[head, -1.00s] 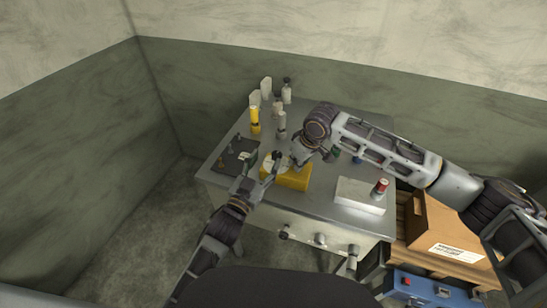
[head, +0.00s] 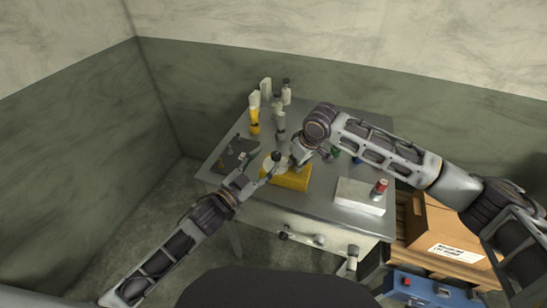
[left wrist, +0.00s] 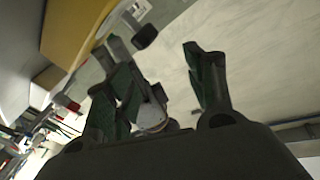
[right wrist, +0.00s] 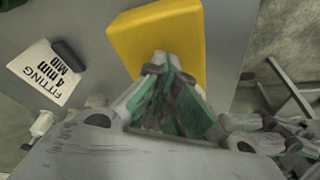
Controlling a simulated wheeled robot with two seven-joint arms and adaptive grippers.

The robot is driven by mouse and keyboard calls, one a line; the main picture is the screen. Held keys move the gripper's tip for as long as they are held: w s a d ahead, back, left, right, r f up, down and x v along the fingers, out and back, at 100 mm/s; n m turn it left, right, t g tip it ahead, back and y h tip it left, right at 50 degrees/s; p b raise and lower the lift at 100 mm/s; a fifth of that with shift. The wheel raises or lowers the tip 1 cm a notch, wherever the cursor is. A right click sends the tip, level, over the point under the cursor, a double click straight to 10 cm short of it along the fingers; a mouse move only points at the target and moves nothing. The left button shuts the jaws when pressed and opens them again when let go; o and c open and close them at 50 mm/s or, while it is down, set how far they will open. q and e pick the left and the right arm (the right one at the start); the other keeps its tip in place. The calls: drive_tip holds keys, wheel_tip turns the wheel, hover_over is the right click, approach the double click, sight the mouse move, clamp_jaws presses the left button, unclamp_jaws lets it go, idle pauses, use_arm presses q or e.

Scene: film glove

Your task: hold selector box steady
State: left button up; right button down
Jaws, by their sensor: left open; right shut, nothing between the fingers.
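The selector box, a yellow block (head: 291,180), sits near the front edge of the metal table (head: 222,168). My left gripper (head: 266,169) is at the box's left side; whether it touches is too small to tell. In the left wrist view its fingers (left wrist: 160,82) are spread open, and part of the yellow box (left wrist: 78,28) shows at the upper left. My right gripper (head: 295,160) is over the back of the box. In the right wrist view its fingertips (right wrist: 165,72) are shut together, empty, in front of the yellow box (right wrist: 150,32).
A card marked "FITTING 4 mm MID" (right wrist: 38,78) lies beside the box. A dark mat (head: 232,158) is at left, yellow and white bottles (head: 254,122) behind, and a white box (head: 358,196) at right. A cardboard carton (head: 448,225) and a blue case (head: 430,292) stand right of the table.

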sight(272, 158)
use_arm(q)
drive_tip(key=shift+s+a+f+m+g+h, duration=0.2)
drive_tip(key=shift+s+a+f+g+h, duration=0.1)
drive_tip(key=shift+a+f+g, duration=0.3)
drive_tip(key=shift+s+a+f+m+g+h, duration=0.2)
drive_tip(key=shift+s+a+f+g, duration=0.25)
drive_tip(key=shift+f, duration=0.3)
drive_tip(key=shift+s+a+f+m+g+h, duration=0.2)
drive_tip(key=shift+a+f+g, duration=0.35)
drive_tip(key=shift+a+f, duration=0.1)
drive_tip(key=a+n, duration=0.1)
drive_tip(key=n, duration=0.1)
drive_tip(key=s+a+r+n+t, duration=0.1)
drive_tip(key=n, duration=0.1)
drive_tip(key=shift+h, duration=0.4)
drive_tip(key=shift+w+d, duration=0.1)
drive_tip(key=shift+d, duration=0.1)
drive_tip(key=shift+x, duration=5.85)
